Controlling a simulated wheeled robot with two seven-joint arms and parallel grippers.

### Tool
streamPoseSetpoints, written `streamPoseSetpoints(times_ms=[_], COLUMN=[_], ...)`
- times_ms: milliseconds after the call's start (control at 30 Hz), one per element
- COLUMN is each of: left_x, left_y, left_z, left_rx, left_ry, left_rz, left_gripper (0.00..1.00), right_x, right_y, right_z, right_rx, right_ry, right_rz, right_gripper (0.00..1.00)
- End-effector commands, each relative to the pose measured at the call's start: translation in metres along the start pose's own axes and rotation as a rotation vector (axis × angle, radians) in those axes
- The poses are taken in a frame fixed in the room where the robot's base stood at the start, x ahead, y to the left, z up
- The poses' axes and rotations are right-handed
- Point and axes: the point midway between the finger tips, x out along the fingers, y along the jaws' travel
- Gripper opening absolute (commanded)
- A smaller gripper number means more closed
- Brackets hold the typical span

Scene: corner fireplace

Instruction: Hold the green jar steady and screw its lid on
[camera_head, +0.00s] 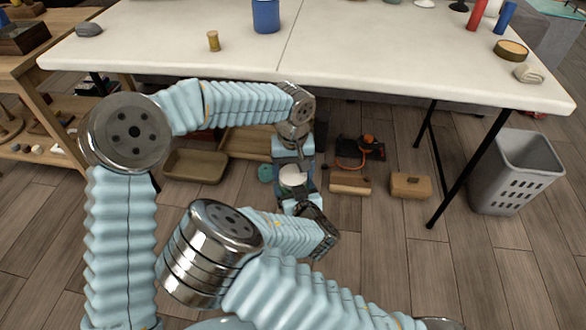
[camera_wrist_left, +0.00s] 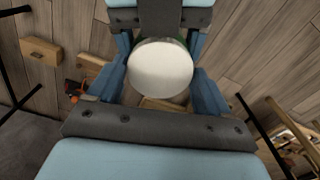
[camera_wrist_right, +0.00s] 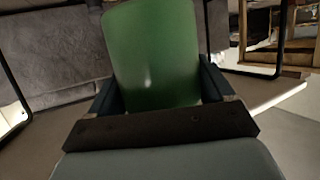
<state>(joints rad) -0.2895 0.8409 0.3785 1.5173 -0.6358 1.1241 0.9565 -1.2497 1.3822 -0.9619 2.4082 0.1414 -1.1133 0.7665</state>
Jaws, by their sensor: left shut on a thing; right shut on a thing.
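The green jar (camera_wrist_right: 152,55) stands large between the fingers of my right gripper (camera_wrist_right: 155,90), which is shut on its sides. The pale round lid (camera_wrist_left: 160,70) is between the blue fingers of my left gripper (camera_wrist_left: 158,88), which is shut on it. A sliver of green shows behind the lid's rim in the left wrist view, so the lid is in line with the jar. Whether lid and jar touch is hidden. In the head view the lid (camera_head: 293,178) shows between my left gripper above and my right gripper below, in front of the table.
The white table (camera_head: 190,58) is behind the grippers and carries a blue cup (camera_head: 265,16), a small brass-coloured cylinder (camera_head: 213,41) and a grey stone (camera_head: 89,30). A grey perforated bin (camera_head: 515,172) stands at right. Boxes and a tray (camera_head: 196,166) lie below the table.

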Motion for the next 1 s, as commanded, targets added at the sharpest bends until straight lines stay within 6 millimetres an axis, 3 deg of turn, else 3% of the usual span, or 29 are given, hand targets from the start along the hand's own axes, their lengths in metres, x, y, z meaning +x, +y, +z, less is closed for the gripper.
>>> streamPoseSetpoints(times_ms=[400, 433, 700, 967, 1000], left_x=[0.0089, 0.0088, 0.0084, 0.0081, 0.0080], left_y=[-0.0002, -0.0002, -0.0001, 0.0000, 0.0000], left_z=[0.0002, 0.0001, 0.0001, 0.0001, 0.0001], left_rx=[0.000, 0.000, 0.270, 0.298, 0.298], left_ry=[-0.001, -0.001, -0.001, -0.001, -0.001], left_rz=[-0.001, -0.001, 0.000, 0.000, 0.000], left_gripper=[0.51, 0.51, 0.51, 0.51, 0.81], right_x=[0.0000, 0.0000, 0.0000, 0.0000, 0.0000], right_y=[0.0000, 0.0000, 0.0001, 0.0001, 0.0002], right_z=[-0.0004, -0.0004, -0.0002, 0.0000, 0.0001], right_rx=[0.000, 0.000, 0.000, 0.000, 0.000], right_ry=[0.001, 0.001, 0.000, 0.000, 0.000], right_rz=[0.000, 0.000, 0.000, 0.000, 0.000], right_gripper=[0.26, 0.00, 0.00, 0.00, 0.00])
